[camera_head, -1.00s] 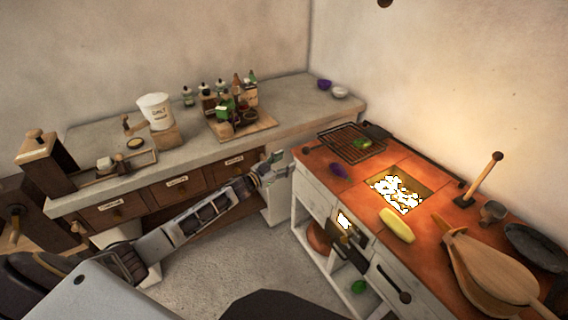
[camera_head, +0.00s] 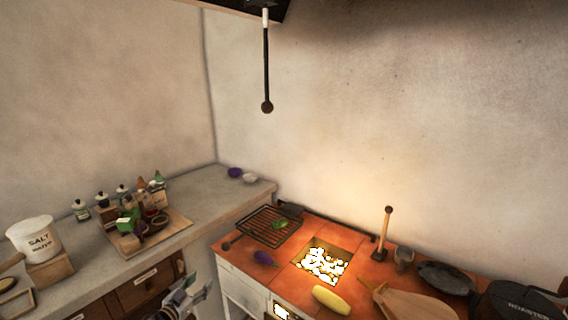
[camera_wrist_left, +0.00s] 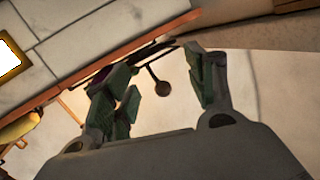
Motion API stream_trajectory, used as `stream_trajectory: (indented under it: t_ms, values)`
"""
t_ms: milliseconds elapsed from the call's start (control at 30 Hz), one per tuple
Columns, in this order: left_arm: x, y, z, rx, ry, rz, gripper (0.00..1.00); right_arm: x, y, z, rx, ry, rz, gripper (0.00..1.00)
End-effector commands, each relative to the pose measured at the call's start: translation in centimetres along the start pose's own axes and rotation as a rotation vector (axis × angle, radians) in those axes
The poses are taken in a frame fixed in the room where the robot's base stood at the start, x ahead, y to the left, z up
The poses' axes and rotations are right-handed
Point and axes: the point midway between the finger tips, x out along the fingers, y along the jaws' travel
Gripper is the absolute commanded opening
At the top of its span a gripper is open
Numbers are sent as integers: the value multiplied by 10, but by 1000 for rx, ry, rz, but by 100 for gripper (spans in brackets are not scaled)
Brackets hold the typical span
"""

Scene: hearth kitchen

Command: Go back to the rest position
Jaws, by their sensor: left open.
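My left gripper (camera_head: 186,298) shows at the bottom of the head view, in front of the grey counter's drawers and left of the orange-tiled stove. In the left wrist view its two fingers (camera_wrist_left: 168,88) are spread apart with nothing between them that they hold. A dark round-ended utensil shows beyond the gap, apart from the fingers. My right gripper is in neither view.
The stove top (camera_head: 288,288) holds a grill rack (camera_head: 262,226), a glowing fire opening (camera_head: 322,262), a yellow squash (camera_head: 331,299) and an eggplant (camera_head: 264,258). A salt bucket (camera_head: 36,240) and a tray of bottles (camera_head: 172,232) stand on the counter. A ladle (camera_head: 267,75) hangs above.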

Motion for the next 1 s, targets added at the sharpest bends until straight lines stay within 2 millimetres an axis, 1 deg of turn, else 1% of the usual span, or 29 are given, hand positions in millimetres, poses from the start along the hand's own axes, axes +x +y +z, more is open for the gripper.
stream_trajectory:
  t_ms: [33,267,300,467,600,767,867,900,967,1000]
  values:
    - [-6,1,12,-10,-35,-15,56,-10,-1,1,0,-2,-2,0]
    - [-37,10,77,-35,-186,-70,56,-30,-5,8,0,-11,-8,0]
    - [-44,12,89,-39,-213,-78,56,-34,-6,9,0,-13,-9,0]
    - [-74,25,133,-55,-326,-105,56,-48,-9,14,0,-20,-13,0]
    - [-105,41,171,-70,-428,-122,56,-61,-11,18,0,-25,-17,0]
    - [-146,64,211,-85,-548,-132,56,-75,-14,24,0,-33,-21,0]
    - [-175,81,234,-96,-624,-134,56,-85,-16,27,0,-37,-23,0]
    - [-188,88,243,-100,-654,-134,56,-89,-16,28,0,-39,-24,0]
    - [-206,99,255,-106,-700,-133,56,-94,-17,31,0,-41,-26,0]
    - [-219,107,263,-109,-732,-132,56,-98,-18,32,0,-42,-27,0]
